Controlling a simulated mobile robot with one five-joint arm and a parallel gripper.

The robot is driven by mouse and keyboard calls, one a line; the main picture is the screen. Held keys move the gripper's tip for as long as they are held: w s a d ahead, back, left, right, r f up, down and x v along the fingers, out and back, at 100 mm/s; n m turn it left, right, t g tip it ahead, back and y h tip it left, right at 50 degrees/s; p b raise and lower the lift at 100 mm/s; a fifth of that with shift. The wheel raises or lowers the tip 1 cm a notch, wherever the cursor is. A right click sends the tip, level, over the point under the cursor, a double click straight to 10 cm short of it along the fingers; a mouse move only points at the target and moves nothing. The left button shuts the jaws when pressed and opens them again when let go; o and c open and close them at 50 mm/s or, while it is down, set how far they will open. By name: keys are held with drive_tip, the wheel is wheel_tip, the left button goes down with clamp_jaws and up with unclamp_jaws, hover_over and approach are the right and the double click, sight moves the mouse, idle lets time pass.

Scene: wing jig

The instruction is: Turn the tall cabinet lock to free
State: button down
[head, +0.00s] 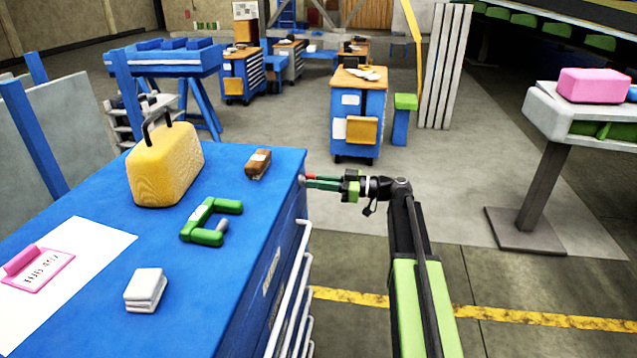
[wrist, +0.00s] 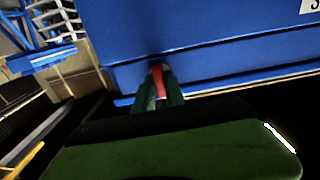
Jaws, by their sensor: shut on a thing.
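The blue cabinet (head: 262,280) stands at the left in the head view, with pale drawer handles down its side. A small red lock piece (head: 311,177) shows at the cabinet's upper edge. My gripper (head: 318,183) reaches in from the right and is shut on it. In the wrist view the red lock piece (wrist: 158,80) sits between the green fingers of my gripper (wrist: 158,98), against the blue cabinet face (wrist: 220,55). The fingers hide part of the lock, and I cannot tell which way it is turned.
On the cabinet top are a yellow case (head: 165,168), a green clamp (head: 205,236), a brown block (head: 258,164), a white stack (head: 146,290) and a pink-clipped sheet (head: 38,268). A grey stand (head: 540,185) is at the right. Open floor lies behind my arm.

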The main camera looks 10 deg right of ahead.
drive_tip(key=shift+a, duration=0.15)
drive_tip(key=c, duration=1.4)
unclamp_jaws()
drive_tip(key=shift+s, duration=0.1)
drive_tip(key=v, duration=1.7)
drive_tip(key=shift+d, duration=0.2)
